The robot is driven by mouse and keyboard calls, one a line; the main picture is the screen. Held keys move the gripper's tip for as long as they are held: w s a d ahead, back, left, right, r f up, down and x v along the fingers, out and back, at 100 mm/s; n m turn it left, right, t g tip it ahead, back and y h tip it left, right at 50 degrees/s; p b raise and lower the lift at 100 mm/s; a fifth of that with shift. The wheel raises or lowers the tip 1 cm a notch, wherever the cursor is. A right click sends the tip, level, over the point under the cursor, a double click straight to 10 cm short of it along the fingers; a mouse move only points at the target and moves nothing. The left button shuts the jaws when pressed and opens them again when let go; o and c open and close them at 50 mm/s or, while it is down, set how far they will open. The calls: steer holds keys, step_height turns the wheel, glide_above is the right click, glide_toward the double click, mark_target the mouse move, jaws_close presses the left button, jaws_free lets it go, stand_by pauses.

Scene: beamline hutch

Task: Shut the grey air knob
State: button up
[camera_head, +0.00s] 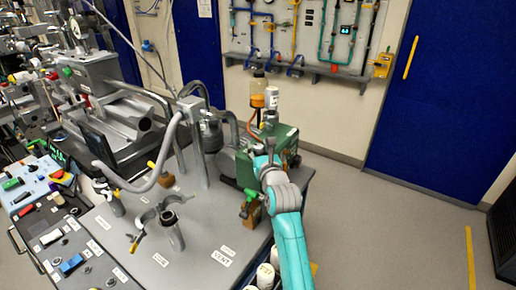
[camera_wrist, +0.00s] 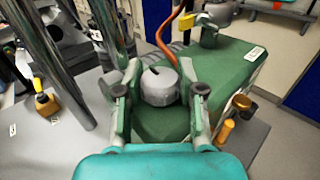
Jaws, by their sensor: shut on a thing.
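The grey air knob (camera_wrist: 160,84) is a round cap with a dark slot or pointer mark on its top. It sits on the green pump housing (camera_wrist: 228,62) in the wrist view. My gripper (camera_wrist: 160,92) has one finger on the left and one on the right of the knob, closed on its sides. In the head view my gripper (camera_head: 264,165) reaches down beside the green housing (camera_head: 288,143); the knob is hidden there behind my gripper and arm.
An orange tube (camera_wrist: 173,25) rises behind the knob. A metal fitting (camera_wrist: 209,34) stands on the housing at the back. Shiny metal posts (camera_wrist: 60,70) are close on the left. An orange-brown handle (camera_wrist: 224,131) is at the right. The floor (camera_head: 410,220) right of the bench is clear.

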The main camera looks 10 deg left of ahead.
steer(key=o, duration=1.2)
steer(key=shift+c, duration=0.2)
steer(key=v, duration=1.2)
steer(key=shift+d+f, duration=0.1)
